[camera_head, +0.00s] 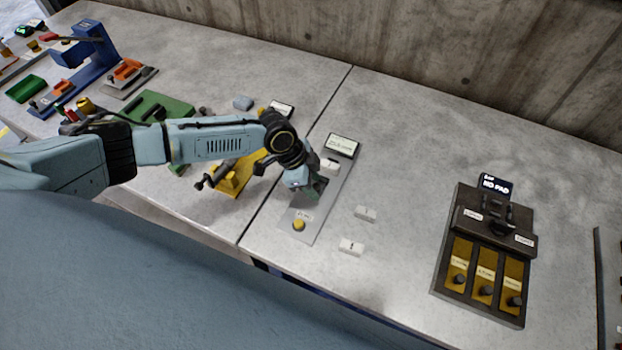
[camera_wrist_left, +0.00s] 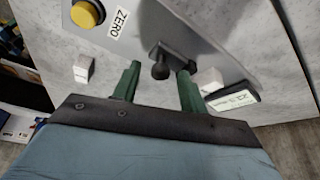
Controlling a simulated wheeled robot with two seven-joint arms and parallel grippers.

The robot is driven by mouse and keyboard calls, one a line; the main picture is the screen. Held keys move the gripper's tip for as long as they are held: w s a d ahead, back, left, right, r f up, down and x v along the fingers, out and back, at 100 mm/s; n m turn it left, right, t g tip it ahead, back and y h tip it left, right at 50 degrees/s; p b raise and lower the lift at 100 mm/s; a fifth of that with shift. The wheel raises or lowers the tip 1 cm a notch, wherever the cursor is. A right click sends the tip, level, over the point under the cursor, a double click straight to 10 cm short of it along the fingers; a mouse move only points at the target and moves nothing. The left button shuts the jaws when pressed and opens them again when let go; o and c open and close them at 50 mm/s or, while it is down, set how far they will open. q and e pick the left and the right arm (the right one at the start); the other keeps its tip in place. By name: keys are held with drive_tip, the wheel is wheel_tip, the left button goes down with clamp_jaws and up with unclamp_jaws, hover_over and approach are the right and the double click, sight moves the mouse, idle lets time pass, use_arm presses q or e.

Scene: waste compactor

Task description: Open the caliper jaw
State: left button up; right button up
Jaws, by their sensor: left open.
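The caliper is a grey plate (camera_head: 329,212) on the bench, with a yellow button (camera_head: 299,225) labelled ZERO at its near end and a small display (camera_head: 342,146) at its far end. My left gripper (camera_head: 313,191) is over the middle of the plate. In the left wrist view the left gripper (camera_wrist_left: 158,68) is open, with its green fingers on either side of a dark round knob (camera_wrist_left: 160,71) on the plate (camera_wrist_left: 185,35). I cannot tell whether a finger touches the knob. In the head view my gripper hides the knob. My right gripper is not in view.
A dark gauge box (camera_head: 452,222) stands further right. A yellow fixture (camera_head: 233,180) and a green one (camera_head: 176,108) stand left, near my arm. The bench between caliper and gauge box is mostly clear.

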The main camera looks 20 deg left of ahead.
use_arm(q)
drive_tip(key=v, duration=1.3)
drive_tip(key=shift+r, duration=0.2)
drive_tip(key=shift+s+a, duration=0.1)
